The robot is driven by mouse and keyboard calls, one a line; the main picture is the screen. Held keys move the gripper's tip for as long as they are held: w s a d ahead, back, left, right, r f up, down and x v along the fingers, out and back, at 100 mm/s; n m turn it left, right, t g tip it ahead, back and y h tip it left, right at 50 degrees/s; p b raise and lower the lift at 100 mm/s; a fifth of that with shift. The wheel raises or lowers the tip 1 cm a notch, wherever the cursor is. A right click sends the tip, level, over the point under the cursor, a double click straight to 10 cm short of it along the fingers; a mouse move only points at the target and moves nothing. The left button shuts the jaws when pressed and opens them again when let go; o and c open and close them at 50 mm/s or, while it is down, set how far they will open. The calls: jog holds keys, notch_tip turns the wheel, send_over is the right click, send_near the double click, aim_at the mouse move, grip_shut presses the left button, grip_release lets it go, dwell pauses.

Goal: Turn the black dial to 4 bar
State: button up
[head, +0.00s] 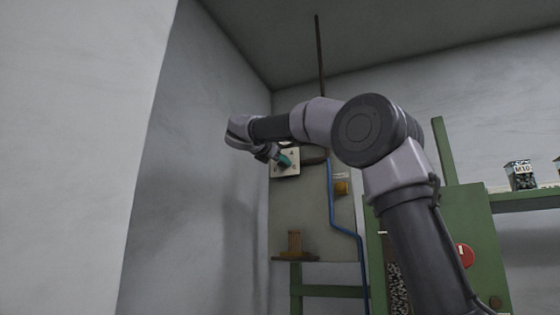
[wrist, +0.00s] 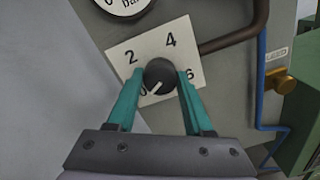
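The black dial (wrist: 160,76) is a round knob on a white plate (wrist: 180,48) marked 0, 2, 4 and 6. Its white pointer line is directed to the lower left, at the 0. My gripper (wrist: 160,76) has teal fingers, one on each side of the dial. They stand apart with a small gap to the knob, so it looks open around the dial; contact is not visible. In the head view my gripper (head: 285,160) is in front of the white plate (head: 278,170), and the dial itself is hidden or too small to make out.
A round gauge (wrist: 125,4) sits just above the plate, partly cut off. A brown pipe (wrist: 236,36) and a blue hose (wrist: 262,95) run on the right, beside a brass fitting (wrist: 279,80). A grey wall (head: 205,170) is close on the left. A green machine (head: 465,230) stands right.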

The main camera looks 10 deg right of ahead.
grip_shut()
jog(key=shift+m, duration=0.3)
jog(key=shift+f+m+t+y, duration=0.15)
jog(key=shift+m+y, duration=0.1)
jog(key=shift+m, duration=7.35)
jog(key=shift+m+t+y, duration=0.15)
jog(key=shift+m+y, duration=0.1)
jog(key=shift+m, duration=7.35)
